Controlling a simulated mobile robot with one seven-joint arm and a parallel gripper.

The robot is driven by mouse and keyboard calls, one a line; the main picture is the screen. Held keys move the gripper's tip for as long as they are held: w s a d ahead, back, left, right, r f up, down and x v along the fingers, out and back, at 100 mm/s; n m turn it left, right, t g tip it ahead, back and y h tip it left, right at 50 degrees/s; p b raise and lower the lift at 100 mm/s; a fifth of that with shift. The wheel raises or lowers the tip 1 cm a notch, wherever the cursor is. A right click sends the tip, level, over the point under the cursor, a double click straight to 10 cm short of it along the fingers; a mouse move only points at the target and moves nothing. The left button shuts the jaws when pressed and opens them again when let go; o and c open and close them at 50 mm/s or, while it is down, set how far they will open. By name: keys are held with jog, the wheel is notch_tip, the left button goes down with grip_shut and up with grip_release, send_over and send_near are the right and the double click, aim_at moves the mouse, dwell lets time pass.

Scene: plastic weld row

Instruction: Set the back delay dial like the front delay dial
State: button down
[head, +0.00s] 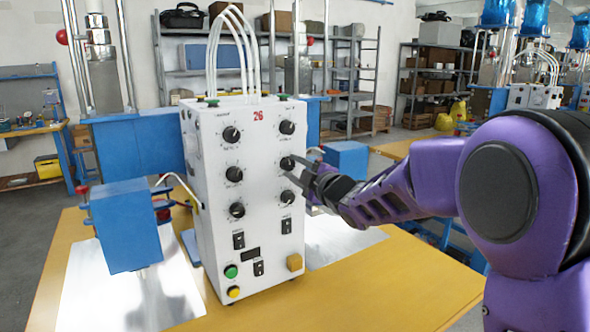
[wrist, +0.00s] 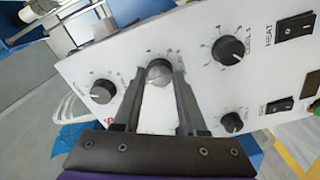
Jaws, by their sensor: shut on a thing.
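A white control box (head: 215,250) marked with a red 26 carries two columns of black dials. My gripper (head: 293,168) is at the middle dial of the right column (head: 287,162). In the wrist view its two fingers (wrist: 158,80) are shut on either side of that dial (wrist: 159,70). The middle dial of the left column (head: 234,174) is uncovered in the head view, and hidden behind my gripper in the wrist view. The labels of these two dials are too small to read, so I cannot tell which is front or back. Their exact pointer settings are unclear.
Other dials sit close above (head: 287,127) and below (head: 287,197) the held one. Switches (head: 238,240) and green and yellow buttons (head: 231,272) are lower down. White hoses (head: 237,50) rise from the box top. A blue block (head: 345,159) stands behind my gripper.

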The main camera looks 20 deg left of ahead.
jog(key=m, duration=0.3)
jog(key=shift+m+p, duration=0.3)
jog(key=shift+p, duration=0.05)
jog(key=shift+m+p, duration=0.4)
jog(key=shift+m, duration=1.2)
jog(key=shift+c, duration=2.4)
grip_release()
jog(key=v, duration=1.7)
jog(key=shift+d, duration=0.25)
jog(key=shift+s, duration=0.1)
